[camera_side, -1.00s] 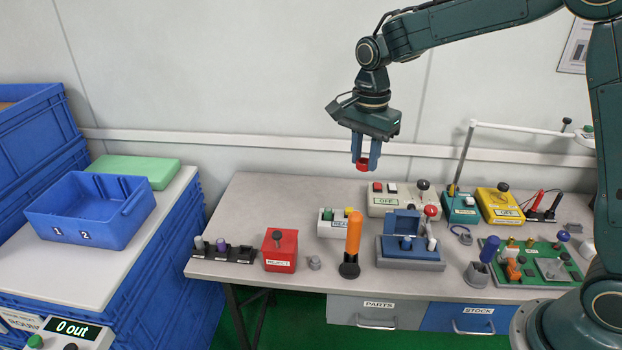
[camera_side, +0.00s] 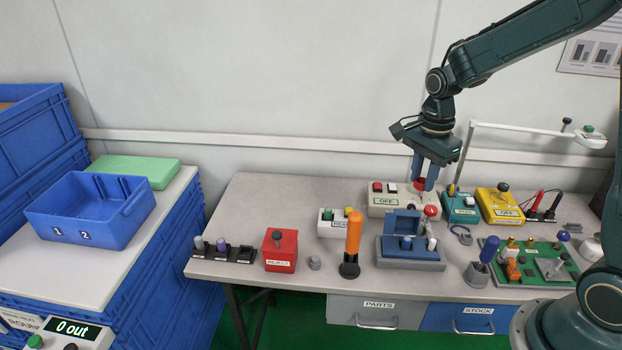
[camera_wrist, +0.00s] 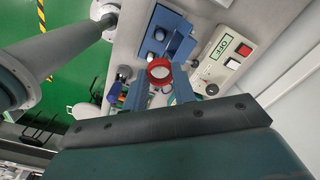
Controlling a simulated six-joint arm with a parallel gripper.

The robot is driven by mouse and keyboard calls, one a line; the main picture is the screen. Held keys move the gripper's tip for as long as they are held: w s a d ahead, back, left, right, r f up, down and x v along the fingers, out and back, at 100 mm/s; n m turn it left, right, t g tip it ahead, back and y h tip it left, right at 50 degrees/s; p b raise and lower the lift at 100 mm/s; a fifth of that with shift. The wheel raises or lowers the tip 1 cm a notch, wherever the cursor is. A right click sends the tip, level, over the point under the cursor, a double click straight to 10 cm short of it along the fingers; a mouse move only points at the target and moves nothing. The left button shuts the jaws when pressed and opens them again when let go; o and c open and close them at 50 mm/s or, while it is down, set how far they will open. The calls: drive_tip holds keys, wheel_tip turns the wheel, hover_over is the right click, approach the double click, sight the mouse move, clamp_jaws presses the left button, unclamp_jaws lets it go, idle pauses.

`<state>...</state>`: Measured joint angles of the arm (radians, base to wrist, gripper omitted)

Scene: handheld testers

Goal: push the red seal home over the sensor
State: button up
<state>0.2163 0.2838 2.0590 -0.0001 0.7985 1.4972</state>
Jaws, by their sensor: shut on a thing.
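The red seal (camera_side: 421,184) is a small red ring between the fingers of my gripper (camera_side: 425,175). My gripper is shut on it and holds it in the air, in front of the cream OFF box in the side view. In the wrist view the seal (camera_wrist: 160,72) shows as an open ring between the blue fingertips (camera_wrist: 159,83). A green board (camera_side: 532,262) with several small upright parts lies at the bench's right. I cannot tell which part is the sensor.
A blue fixture (camera_side: 410,252) with a raised lid, a red-knobbed lever and an orange-handled tool (camera_side: 354,235) stand mid-bench. The cream OFF box (camera_side: 385,208), teal box (camera_side: 461,207) and yellow OFF box (camera_side: 500,206) stand behind. A white lamp arm (camera_side: 530,130) overhangs the right. The bench's back left is clear.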

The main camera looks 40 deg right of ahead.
hover_over(407, 238)
wheel_tip(407, 238, down, 10)
drive_tip(key=shift+s+r, duration=0.1)
drive_tip(key=shift+s, duration=0.05)
idle(0.5)
drive_tip(key=shift+f, duration=2.35)
drive_tip(key=shift+f, duration=2)
idle(0.3)
drive_tip(key=o, duration=1)
drive_tip(key=shift+w+r, duration=0.15)
drive_tip(key=shift+w, duration=0.05)
